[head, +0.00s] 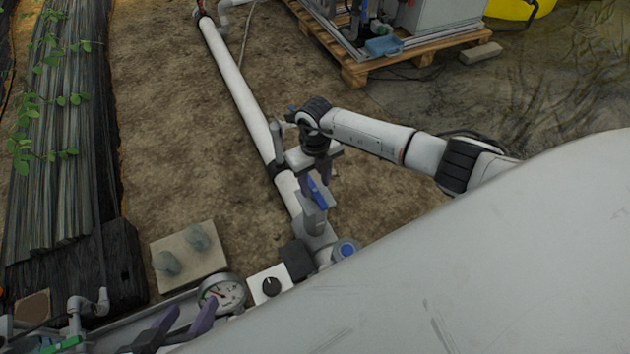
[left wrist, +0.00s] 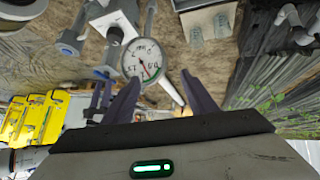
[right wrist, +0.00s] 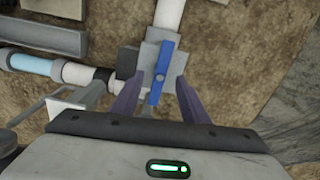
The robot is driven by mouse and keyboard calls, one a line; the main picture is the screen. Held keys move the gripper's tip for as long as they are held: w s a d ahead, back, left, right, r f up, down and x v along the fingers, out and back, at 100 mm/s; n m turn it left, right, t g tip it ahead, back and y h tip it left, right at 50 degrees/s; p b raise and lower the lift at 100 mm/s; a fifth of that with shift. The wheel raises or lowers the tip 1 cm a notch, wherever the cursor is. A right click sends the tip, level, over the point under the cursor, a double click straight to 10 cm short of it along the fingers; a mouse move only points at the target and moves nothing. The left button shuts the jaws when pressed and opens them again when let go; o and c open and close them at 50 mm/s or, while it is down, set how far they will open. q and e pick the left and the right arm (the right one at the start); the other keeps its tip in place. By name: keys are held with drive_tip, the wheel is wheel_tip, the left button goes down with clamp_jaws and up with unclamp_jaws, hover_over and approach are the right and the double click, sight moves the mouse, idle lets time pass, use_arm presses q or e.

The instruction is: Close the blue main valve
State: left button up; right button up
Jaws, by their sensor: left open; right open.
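The blue main valve handle (head: 318,191) sits on a grey valve body (head: 313,218) in line with the white pipe. In the right wrist view the blue handle (right wrist: 161,70) stands between the spread fingers of my right gripper (right wrist: 157,98). The handle lies roughly along the pipe there. My right gripper (head: 314,180) is open, close over the handle; I cannot tell whether a finger touches it. My left gripper (head: 185,322) is open and empty at the bottom left, near the pressure gauge (head: 222,293). The gauge (left wrist: 145,60) also shows ahead of it in the left wrist view.
A white box with a black knob (head: 270,287) and a round blue cap (head: 346,249) are close to the valve. A pallet (head: 420,52) with equipment stands at the back. A large pale surface fills the lower right.

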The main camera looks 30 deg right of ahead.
sight(315, 190)
drive_tip(key=shift+m, duration=0.5)
drive_tip(key=shift+f, duration=0.2)
wheel_tip(315, 190, down, 4)
drive_tip(key=b, duration=0.4)
drive_tip(key=shift+f, duration=0.15)
